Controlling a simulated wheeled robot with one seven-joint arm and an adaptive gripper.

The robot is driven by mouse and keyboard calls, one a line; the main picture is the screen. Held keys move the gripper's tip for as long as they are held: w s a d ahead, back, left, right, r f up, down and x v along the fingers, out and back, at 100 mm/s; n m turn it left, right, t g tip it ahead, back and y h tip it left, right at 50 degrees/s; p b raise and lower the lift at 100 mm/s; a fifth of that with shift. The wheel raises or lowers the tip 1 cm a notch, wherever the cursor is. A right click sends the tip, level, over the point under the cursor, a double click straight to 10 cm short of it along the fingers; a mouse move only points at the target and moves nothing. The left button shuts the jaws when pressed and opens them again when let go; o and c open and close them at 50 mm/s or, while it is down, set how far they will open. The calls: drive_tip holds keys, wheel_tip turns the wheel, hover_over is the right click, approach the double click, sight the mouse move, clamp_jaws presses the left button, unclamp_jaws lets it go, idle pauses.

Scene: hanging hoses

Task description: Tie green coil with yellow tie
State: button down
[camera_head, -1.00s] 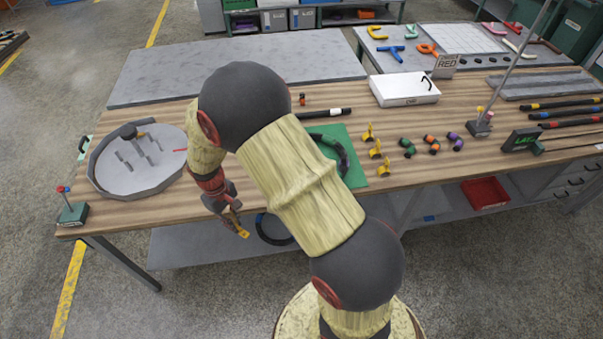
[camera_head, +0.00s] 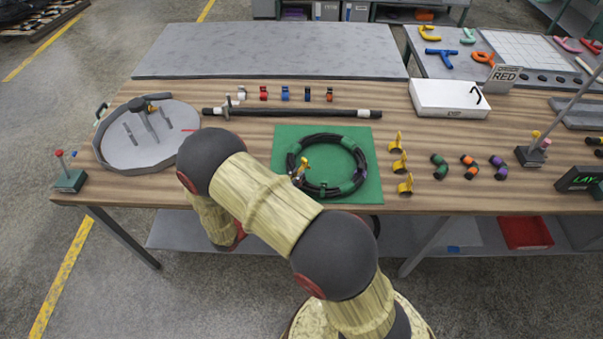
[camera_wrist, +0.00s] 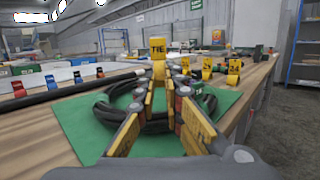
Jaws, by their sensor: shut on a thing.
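The green-banded coil (camera_head: 364,160) is a ring of black hose lying on a green mat (camera_head: 281,142). In the wrist view the coil (camera_wrist: 110,112) lies below and beyond the fingers. My gripper (camera_wrist: 162,78) is shut on a yellow tie (camera_wrist: 158,48) marked TIE, held upright at the fingertips. In the head view the held tie (camera_head: 305,162) shows over the coil's left part. My arm hides most of the gripper there. I cannot tell whether the tie touches the hose. Several other yellow ties, one of them here (camera_head: 400,163), stand right of the mat.
A long black hose (camera_head: 290,112) lies behind the mat, with small coloured clips (camera_head: 285,93) beyond it. A round grey tray (camera_head: 130,150) is at left. Green, orange and purple pieces (camera_head: 469,166) lie at right. A white box (camera_head: 440,97) stands behind them.

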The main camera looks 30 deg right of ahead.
drive_tip(key=shift+w+a+r+t, duration=0.1)
drive_tip(key=shift+w+r+t, duration=0.05)
drive_tip(key=shift+w+t, duration=0.3)
drive_tip(key=shift+s+a, duration=0.1)
drive_tip(key=shift+f+b, duration=0.8)
drive_tip(key=shift+f, duration=1.15)
